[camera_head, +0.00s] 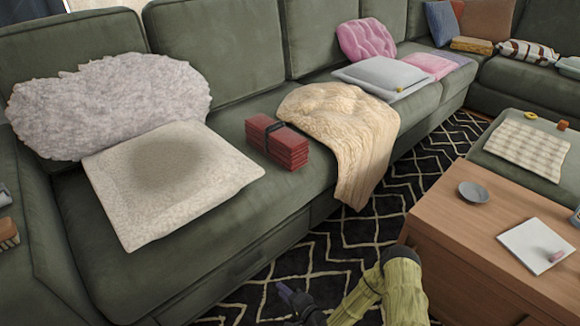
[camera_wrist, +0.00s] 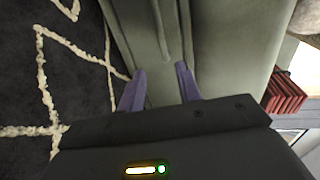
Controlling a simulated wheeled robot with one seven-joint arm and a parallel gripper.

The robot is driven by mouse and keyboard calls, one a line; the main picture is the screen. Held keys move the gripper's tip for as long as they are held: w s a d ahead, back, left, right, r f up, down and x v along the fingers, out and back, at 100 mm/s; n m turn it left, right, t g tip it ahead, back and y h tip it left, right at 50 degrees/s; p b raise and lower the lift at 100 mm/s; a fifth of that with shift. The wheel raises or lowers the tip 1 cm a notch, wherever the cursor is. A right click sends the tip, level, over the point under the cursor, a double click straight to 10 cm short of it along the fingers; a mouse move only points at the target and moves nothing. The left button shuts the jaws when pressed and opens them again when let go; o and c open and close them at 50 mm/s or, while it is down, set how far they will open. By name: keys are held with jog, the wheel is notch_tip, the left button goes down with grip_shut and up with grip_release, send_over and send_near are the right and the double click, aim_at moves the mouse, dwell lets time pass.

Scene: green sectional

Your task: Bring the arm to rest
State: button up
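My gripper (camera_head: 287,294) shows at the bottom of the head view, low over the patterned rug and in front of the green sofa. My yellow-green arm reaches it from the right. In the wrist view, the two purple fingers of my gripper (camera_wrist: 160,86) stand apart with nothing between them. Beyond the fingers is the green sofa (camera_wrist: 140,30), apart from them as far as I can tell. The gripper holds nothing.
The sofa carries a cream cushion (camera_head: 205,190), a red bundle (camera_head: 290,155), also in the wrist view (camera_wrist: 284,95), and a cream blanket (camera_head: 365,140). A wooden table (camera_head: 440,215) with a grey bowl (camera_head: 474,191) stands right. Black-and-white rug (camera_head: 340,245) lies between.

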jog(key=w+d+r+n+g+h+p, duration=0.1)
jog(key=d+r+n+g+h+p, duration=0.15)
jog(key=d+r, duration=0.45)
jog(key=w+d+r+n+g+h+p, duration=0.1)
jog(key=d+r+n+h, duration=0.2)
jog(key=r, duration=0.8)
jog(key=w+d+r+n+g+h+p, duration=0.1)
jog(key=d+r+n+g+h, duration=0.15)
jog(key=d+r, duration=0.45)
jog(key=s+d+r+n+g+h+p, duration=0.1)
jog(key=s+r+h+p, duration=0.1)
jog(key=s+r, duration=0.85)
jog(key=s+d+r+g+h+p, duration=0.1)
jog(key=s+r+p, duration=0.1)
jog(key=s+r, duration=0.8)
jog(key=w+r+p, duration=0.3)
jog(key=r+p, duration=3.4)
jog(key=r, duration=0.2)
jog(key=shift+r, duration=0.4)
jog(key=shift+w, duration=0.1)
